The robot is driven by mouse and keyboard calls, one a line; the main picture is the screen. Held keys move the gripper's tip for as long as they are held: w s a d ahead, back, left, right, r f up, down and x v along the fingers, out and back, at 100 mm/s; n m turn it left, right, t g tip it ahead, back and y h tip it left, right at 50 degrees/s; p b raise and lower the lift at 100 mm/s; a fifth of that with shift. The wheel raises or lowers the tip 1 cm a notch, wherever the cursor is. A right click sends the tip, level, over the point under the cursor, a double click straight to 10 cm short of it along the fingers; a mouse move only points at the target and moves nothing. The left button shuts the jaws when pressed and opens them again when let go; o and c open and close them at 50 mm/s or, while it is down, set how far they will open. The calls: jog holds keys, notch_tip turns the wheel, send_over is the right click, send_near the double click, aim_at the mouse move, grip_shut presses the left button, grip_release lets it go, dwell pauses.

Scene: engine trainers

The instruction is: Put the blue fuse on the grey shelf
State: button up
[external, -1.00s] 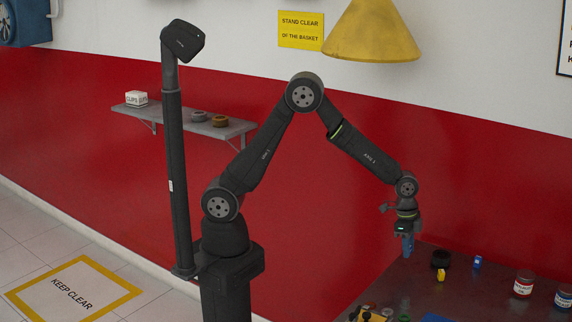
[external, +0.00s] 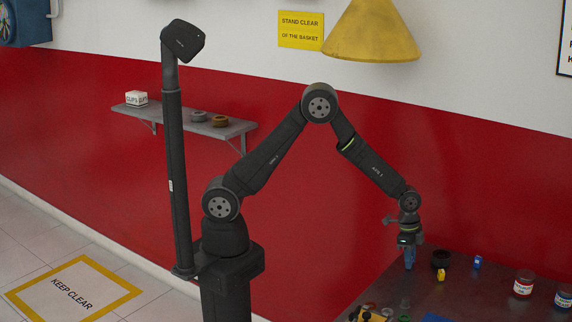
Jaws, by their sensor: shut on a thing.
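My gripper (external: 409,246) points down above the left back part of the dark table, with its jaws shut on a small blue thing (external: 409,260). The jaws hide part of it, and it is too small to tell whether it is a fuse. Another small blue piece with a pale part, like a fuse (external: 477,262), stands on the table to the right of my gripper. The grey shelf (external: 180,126) is on the red wall at the left, far from my gripper. It holds a white clips box, a grey ring and a brown ring.
A black round part (external: 440,258) and a yellow piece (external: 441,275) are close right of my gripper. Two labelled jars, one red (external: 523,284) and one blue (external: 563,297), stand further right. Several small parts lie at the front edge. A yellow lamp shade (external: 371,32) hangs above.

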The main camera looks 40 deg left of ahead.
jog(key=o, duration=0.9)
jog(key=r, duration=0.5)
jog(key=a+r, duration=0.1)
jog(key=r, duration=0.5)
jog(key=a+r, duration=0.1)
jog(key=r, duration=0.4)
jog(key=shift+w+a+r, duration=0.25)
jog(key=shift+w+r, duration=0.05)
jog(key=shift+w, duration=0.05)
jog(key=shift+o, duration=0.7)
jog(key=shift+a+r, duration=0.1)
jog(key=shift+r, duration=0.25)
